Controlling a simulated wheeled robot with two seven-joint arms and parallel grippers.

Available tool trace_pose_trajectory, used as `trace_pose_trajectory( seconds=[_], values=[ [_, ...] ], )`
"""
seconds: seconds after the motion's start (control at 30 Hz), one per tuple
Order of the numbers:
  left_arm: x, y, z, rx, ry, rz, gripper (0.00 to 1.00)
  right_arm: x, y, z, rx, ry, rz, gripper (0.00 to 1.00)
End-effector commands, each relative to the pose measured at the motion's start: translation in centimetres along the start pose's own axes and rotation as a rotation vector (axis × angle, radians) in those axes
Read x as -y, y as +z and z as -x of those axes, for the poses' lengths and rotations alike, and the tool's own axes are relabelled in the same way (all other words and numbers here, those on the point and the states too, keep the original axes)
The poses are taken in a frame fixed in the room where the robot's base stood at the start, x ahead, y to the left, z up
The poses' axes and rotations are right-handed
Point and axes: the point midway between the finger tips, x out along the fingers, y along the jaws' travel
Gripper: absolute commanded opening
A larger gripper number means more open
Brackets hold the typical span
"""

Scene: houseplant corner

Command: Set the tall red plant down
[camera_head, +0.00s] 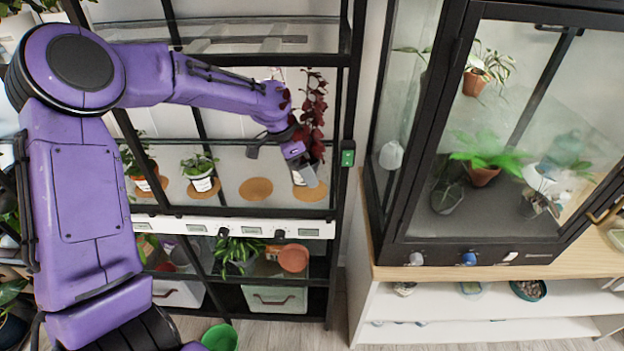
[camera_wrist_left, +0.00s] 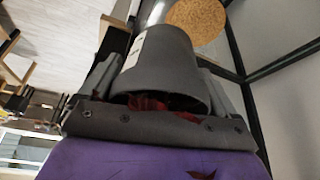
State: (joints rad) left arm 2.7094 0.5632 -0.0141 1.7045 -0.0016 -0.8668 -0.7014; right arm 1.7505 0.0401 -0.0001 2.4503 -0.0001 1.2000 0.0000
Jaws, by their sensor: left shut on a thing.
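The tall red plant (camera_head: 312,112) has dark red leaves on a tall stem and stands in a grey pot (camera_head: 308,176). My left gripper (camera_head: 296,153) is shut on this pot at the right end of the middle shelf. In the left wrist view the grey pot (camera_wrist_left: 165,62) sits between the two fingers, with some red leaves at its mouth. A round cork mat (camera_head: 312,192) lies under or just behind the pot, and a cork mat also shows past the pot's base in the wrist view (camera_wrist_left: 196,18). I cannot tell whether the pot touches it. My right gripper is out of view.
An empty cork mat (camera_head: 256,189) lies left of the pot. Further left, a white-potted plant (camera_head: 201,178) stands on its own mat. The black rack post (camera_head: 343,120) with a green box (camera_head: 348,154) is close on the right. A glass cabinet (camera_head: 480,130) stands beyond.

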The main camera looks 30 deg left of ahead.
Motion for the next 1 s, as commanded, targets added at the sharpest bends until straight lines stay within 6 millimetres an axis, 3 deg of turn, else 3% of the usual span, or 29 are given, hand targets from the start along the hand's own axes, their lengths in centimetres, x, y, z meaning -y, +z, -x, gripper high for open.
trace_pose_trajectory(
  seconds=[0.2,0.47,0.67,1.0],
  values=[
    [3.5,-0.3,-4.0,0.002,0.001,0.003,0.55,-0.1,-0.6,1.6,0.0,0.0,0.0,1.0],
    [5.6,-0.2,-7.3,0.001,0.001,0.002,0.55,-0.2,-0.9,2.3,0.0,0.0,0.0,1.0],
    [5.5,0.8,-9.8,0.0,0.0,0.001,0.55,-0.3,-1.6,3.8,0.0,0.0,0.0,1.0],
    [5.5,1.1,-10.4,-0.001,-0.001,0.0,0.55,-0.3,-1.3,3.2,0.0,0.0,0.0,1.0]
  ],
)
